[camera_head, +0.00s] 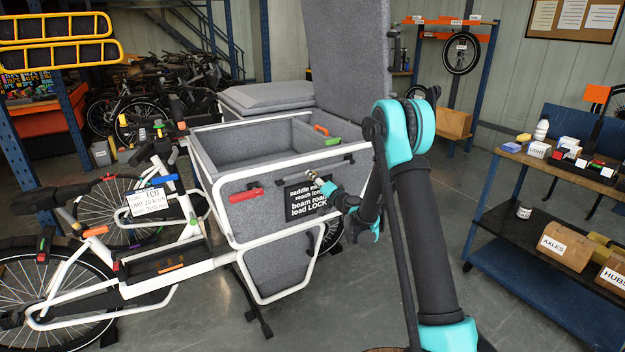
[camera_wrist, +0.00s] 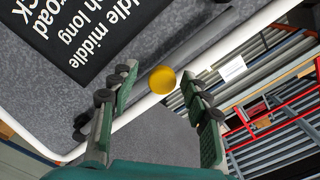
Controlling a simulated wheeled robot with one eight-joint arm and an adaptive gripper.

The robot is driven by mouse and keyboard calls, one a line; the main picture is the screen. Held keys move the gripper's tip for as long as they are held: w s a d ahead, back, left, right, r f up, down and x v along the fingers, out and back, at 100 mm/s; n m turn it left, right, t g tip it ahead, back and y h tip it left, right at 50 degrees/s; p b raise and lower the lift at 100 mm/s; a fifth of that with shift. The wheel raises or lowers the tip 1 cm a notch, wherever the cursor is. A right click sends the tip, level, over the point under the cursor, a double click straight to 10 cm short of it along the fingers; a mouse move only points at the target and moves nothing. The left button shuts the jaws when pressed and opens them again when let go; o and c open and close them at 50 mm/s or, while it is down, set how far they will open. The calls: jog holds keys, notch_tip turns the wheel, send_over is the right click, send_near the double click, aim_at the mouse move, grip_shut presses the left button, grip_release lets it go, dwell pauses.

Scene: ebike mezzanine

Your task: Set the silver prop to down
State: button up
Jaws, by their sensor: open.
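The white cargo bike stands at left with its grey felt box (camera_head: 215,150); the tall grey lid (camera_head: 347,60) is raised upright behind it. I cannot clearly pick out a silver prop. A dark grey bar (camera_head: 265,174) runs along the box's front, and it also shows in the wrist view (camera_wrist: 202,45). A yellow round knob (camera_wrist: 162,80) appears between my fingers in the wrist view; what it is fixed to is hidden. My gripper (camera_head: 321,183) is open at the box front, and its fingers (camera_wrist: 158,98) flank the knob, with no clear contact.
A red handle (camera_head: 246,194) and a black lettered sign (camera_head: 306,197) are on the box front. The white frame tube (camera_head: 282,240) passes close by. A workbench (camera_head: 530,158) with boxes stands at right. The grey floor between bike and bench is partly open.

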jog(key=shift+v, duration=2.75)
jog(key=s+d+r+n+g, duration=0.2)
jog(key=s+r+n+g, duration=0.15)
jog(key=s, duration=0.35)
jog(key=s+d+f+g+h, duration=0.2)
jog(key=s+d, duration=0.5)
jog(key=s, duration=0.5)
jog(key=s+d+f+g+h, duration=0.2)
jog(key=s+d+f+h, duration=0.2)
jog(key=s+d, duration=0.4)
jog(key=s+d+f+g+h, duration=0.3)
jog(key=s+d, duration=0.5)
jog(key=s, duration=0.8)
jog(key=shift+d+h, duration=0.2)
jog(key=shift+h, duration=0.6)
jog(key=shift+c, duration=0.4)
